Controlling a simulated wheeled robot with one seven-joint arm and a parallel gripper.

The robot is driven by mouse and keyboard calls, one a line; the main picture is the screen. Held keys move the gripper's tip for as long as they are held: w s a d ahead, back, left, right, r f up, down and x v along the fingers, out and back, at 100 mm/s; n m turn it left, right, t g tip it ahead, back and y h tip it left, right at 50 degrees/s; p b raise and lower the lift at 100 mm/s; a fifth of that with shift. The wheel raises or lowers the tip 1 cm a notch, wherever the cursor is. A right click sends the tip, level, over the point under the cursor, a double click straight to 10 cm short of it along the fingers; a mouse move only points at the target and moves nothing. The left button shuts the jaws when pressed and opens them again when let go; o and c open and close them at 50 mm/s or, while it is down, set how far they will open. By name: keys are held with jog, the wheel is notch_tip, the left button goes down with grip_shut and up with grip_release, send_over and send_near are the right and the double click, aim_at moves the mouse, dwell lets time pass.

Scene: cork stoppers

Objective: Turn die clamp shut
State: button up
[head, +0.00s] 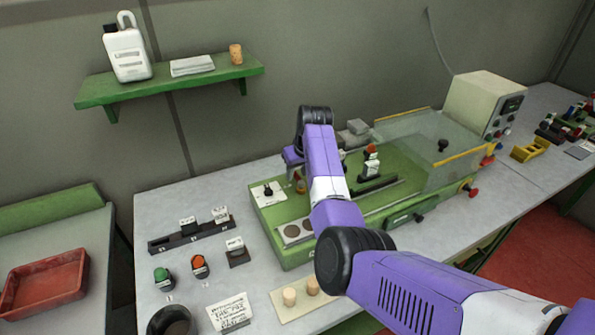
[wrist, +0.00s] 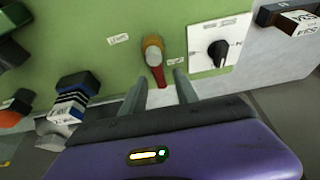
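A small lever with a tan, brass-like head and a red handle (wrist: 154,58) stands on the green machine panel in the wrist view; it looks like the die clamp, but the small labels beside it are too blurred to read. Its handle points toward my gripper (wrist: 160,77). My gripper is open, its two grey fingers apart on either side of the handle's end, and nothing is held. Whether a finger touches the handle I cannot tell. In the head view my gripper (head: 296,172) is over the left part of the green machine (head: 285,250), largely hidden by my arm.
A black rotary knob (wrist: 217,51) on a white plate is close right of the lever. A stamp-like block (wrist: 72,98) is at left. A clear guard (head: 415,140) covers the machine's right side. Corks on a board (head: 288,315), buttons and a dark bowl (head: 172,322) stand in front.

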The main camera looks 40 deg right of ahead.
grip_shut()
dwell(0.3)
jog(key=m, duration=0.2)
jog(key=m+h, duration=0.1)
jog(key=shift+s+d+m, duration=0.2)
jog(key=shift+d+m, duration=0.2)
jog(key=m, duration=0.1)
jog(key=m+g+h+b, duration=0.1)
jog(key=m, duration=0.1)
jog(key=shift+s+d+f+m, duration=0.1)
jog(key=shift+s+d+m, duration=0.15)
jog(key=shift+d+m, duration=0.1)
jog(key=m+b, duration=0.1)
jog(key=m+g+h+b, duration=0.1)
jog(key=m, duration=0.1)
jog(key=s+m+g+b, duration=0.1)
jog(key=m+b, duration=0.1)
jog(key=shift+s+d+f, duration=0.1)
jog(key=shift+d, duration=0.15)
jog(key=m+g+b, duration=0.1)
jog(key=m+b, duration=0.1)
jog(key=s+m+g+b, duration=0.1)
jog(key=m+b, duration=0.1)
jog(key=m, duration=0.1)
jog(key=shift+s+m, duration=0.15)
jog(key=shift+m, duration=0.1)
jog(key=shift+r+g+b, duration=0.2)
jog(key=shift+g+b, duration=0.1)
